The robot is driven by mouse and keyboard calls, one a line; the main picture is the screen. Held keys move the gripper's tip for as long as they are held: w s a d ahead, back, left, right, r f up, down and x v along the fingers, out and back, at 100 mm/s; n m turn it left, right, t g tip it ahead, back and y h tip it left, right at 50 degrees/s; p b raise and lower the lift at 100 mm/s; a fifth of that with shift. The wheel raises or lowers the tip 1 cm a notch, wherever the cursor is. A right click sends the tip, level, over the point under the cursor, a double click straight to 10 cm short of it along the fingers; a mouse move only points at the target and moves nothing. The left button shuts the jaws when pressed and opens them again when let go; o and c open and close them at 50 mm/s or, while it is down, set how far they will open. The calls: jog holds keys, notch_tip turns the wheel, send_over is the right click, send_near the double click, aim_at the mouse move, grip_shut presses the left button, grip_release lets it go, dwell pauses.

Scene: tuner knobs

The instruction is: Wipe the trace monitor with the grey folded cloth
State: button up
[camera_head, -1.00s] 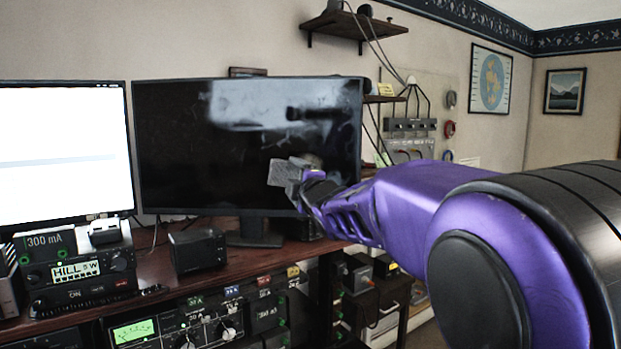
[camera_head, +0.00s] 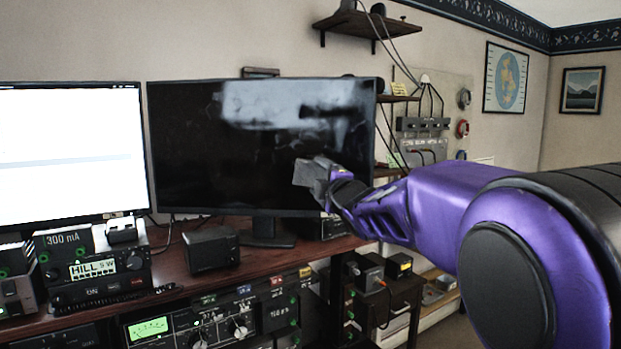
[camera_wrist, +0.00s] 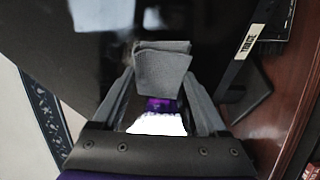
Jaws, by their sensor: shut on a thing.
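The trace monitor (camera_head: 235,150) is the dark-screened monitor in the middle of the head view, with pale smudges across its upper right. My gripper (camera_head: 335,185) is in front of the screen's lower right part. It is shut on the grey folded cloth (camera_head: 312,175), which sticks out past the fingertips toward the screen. In the wrist view the cloth (camera_wrist: 162,68) sits between the fingers of my gripper (camera_wrist: 162,92), with the dark screen (camera_wrist: 95,50) behind it. I cannot tell whether the cloth touches the screen.
A lit white monitor (camera_head: 70,150) stands at the left. A small black box (camera_head: 210,247) and radio gear (camera_head: 95,270) sit on the reddish wooden desk (camera_head: 175,268). A shelf (camera_head: 365,24) and cables hang on the wall at upper right.

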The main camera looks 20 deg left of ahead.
jog(key=d, duration=0.2)
jog(key=w+d, duration=0.1)
jog(key=d, duration=0.2)
jog(key=shift+w, duration=0.15)
jog(key=shift+f, duration=0.1)
